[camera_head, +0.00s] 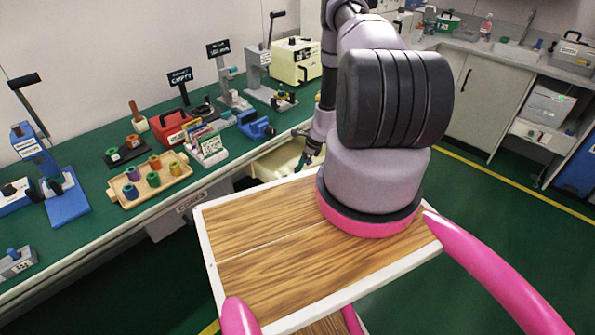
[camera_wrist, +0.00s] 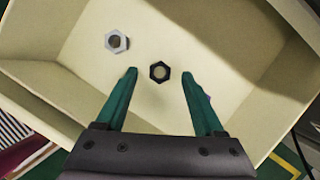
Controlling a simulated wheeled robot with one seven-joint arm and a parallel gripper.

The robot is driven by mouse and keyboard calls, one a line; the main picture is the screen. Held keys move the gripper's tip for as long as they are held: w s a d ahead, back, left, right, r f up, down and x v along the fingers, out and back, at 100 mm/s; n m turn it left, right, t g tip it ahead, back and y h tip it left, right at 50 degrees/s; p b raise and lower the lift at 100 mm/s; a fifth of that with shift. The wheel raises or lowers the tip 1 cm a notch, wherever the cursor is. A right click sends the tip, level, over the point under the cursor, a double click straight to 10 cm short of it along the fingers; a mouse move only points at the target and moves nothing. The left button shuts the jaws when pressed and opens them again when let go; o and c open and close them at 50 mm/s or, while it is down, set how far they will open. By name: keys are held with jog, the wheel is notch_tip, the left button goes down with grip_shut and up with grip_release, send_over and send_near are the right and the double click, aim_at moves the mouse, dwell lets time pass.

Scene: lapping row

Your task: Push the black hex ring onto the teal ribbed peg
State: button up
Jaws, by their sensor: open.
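The black hex ring (camera_wrist: 152,72) lies flat on the floor of a cream bin (camera_wrist: 240,75) in the wrist view. My gripper (camera_wrist: 159,75) is open, with its two green fingers left and right of the ring in the picture. The ring appears between the fingertips, apart from both, and nothing is held. In the head view my gripper (camera_head: 304,162) reaches down at the cream bin (camera_head: 268,166) by the bench front; the ring is hidden there. I cannot surely pick out the teal ribbed peg; a grey block at the far left carries a small blue-teal peg (camera_head: 12,253).
A grey hex nut (camera_wrist: 109,46) lies in the bin, up and left of the ring. The bin's walls stand close around the fingers. The green bench (camera_head: 105,215) holds a wooden tray (camera_head: 128,203) of coloured cups, a red toolbox (camera_head: 170,128) and several presses.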

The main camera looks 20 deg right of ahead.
jog(key=shift+w+a+f, duration=0.15)
jog(key=shift+f, duration=0.4)
grip_shut()
jog(key=shift+r, duration=0.1)
